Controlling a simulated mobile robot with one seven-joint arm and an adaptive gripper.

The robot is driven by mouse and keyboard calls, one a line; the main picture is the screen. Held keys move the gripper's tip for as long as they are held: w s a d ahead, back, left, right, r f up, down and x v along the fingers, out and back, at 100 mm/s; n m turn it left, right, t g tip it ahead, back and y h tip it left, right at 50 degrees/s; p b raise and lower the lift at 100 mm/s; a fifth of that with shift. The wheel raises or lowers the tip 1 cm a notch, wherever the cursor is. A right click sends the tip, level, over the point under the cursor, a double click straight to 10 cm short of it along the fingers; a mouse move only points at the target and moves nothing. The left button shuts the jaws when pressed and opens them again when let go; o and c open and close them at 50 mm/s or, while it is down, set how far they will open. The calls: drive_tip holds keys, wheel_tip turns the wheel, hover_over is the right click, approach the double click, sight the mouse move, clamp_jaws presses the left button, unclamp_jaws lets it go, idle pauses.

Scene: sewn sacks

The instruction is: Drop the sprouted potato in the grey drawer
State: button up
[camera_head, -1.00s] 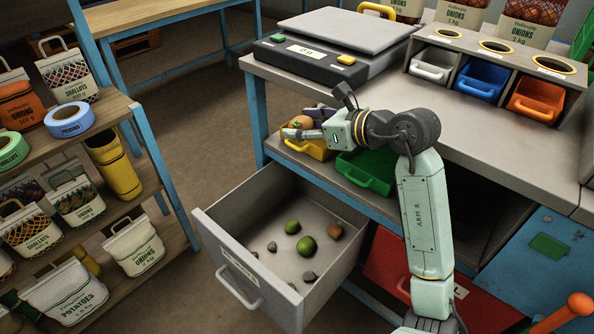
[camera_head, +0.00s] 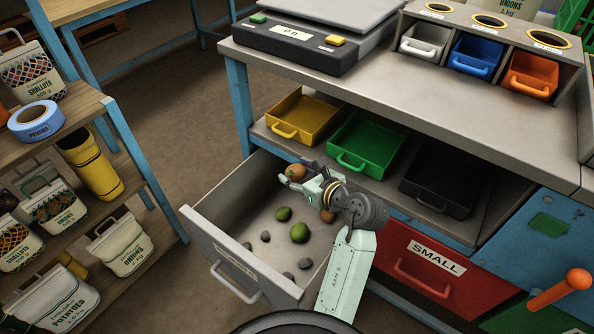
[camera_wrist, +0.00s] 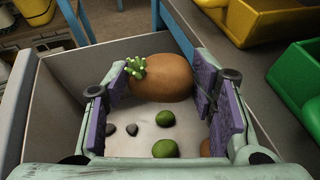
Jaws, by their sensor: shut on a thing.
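The sprouted potato (camera_wrist: 160,78) is brown with a cluster of green sprouts at its left end in the wrist view. My gripper (camera_head: 297,174) is shut on it, with the purple finger pads on either side. In the head view the potato (camera_head: 295,171) is held above the back part of the open grey drawer (camera_head: 228,238). Inside the drawer lie green potatoes (camera_head: 299,232), a brown potato (camera_head: 328,216) partly behind my gripper, and several dark stones (camera_head: 289,276).
A yellow bin (camera_head: 303,114), a green bin (camera_head: 365,146) and a black bin (camera_head: 438,180) stand on the shelf behind the drawer. A red drawer (camera_head: 442,285) is at the right. A rack of sacks (camera_head: 125,244) stands at the left.

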wheel_tip(320, 180, down, 5)
drive_tip(key=b, duration=0.3)
drive_tip(key=o, duration=1.3)
drive_tip(key=shift+c, duration=0.2)
drive_tip(key=v, duration=1.2)
